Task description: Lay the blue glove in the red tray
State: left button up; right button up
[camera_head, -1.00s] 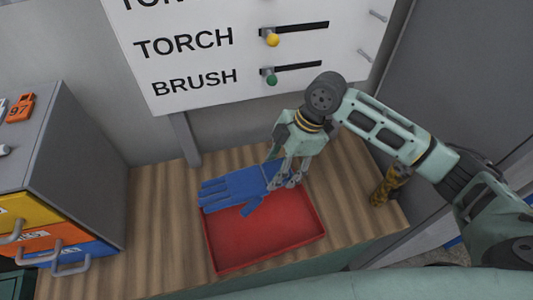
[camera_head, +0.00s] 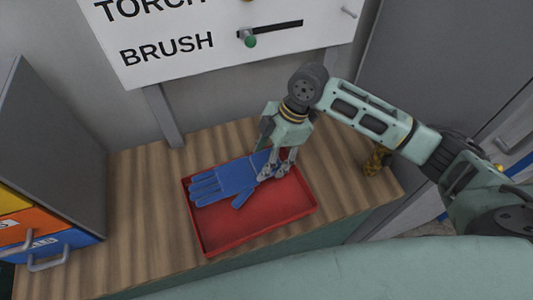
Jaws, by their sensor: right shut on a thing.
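The blue glove (camera_head: 228,183) lies flat with its fingers to the left, over the back part of the red tray (camera_head: 262,222). The tray rests on the wooden bench top. My right gripper (camera_head: 272,176) is shut on the cuff end of the glove, above the tray's back right area. The glove's fingertips are close to the tray's left rim. I cannot tell whether the glove touches the tray floor. My left gripper is not in view.
A grey cabinet with yellow, orange and blue drawers (camera_head: 45,245) stands at the left. A white board (camera_head: 200,35) with labels and sliders is behind. A yellow-brown patterned object (camera_head: 376,160) stands right of the tray. Bench left of the tray is clear.

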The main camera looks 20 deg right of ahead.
jog(key=shift+f, duration=0.25)
jog(key=o, duration=0.8)
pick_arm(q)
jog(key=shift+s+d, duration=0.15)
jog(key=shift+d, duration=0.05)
pick_arm(e)
jog(key=o, duration=0.4)
jog(key=shift+o, duration=0.2)
jog(key=shift+d+r, duration=0.1)
jog(key=shift+r, duration=0.1)
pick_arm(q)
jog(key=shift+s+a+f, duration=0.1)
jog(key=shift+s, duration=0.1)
pick_arm(e)
jog(key=v, duration=1.1)
jog(key=shift+r, duration=0.3)
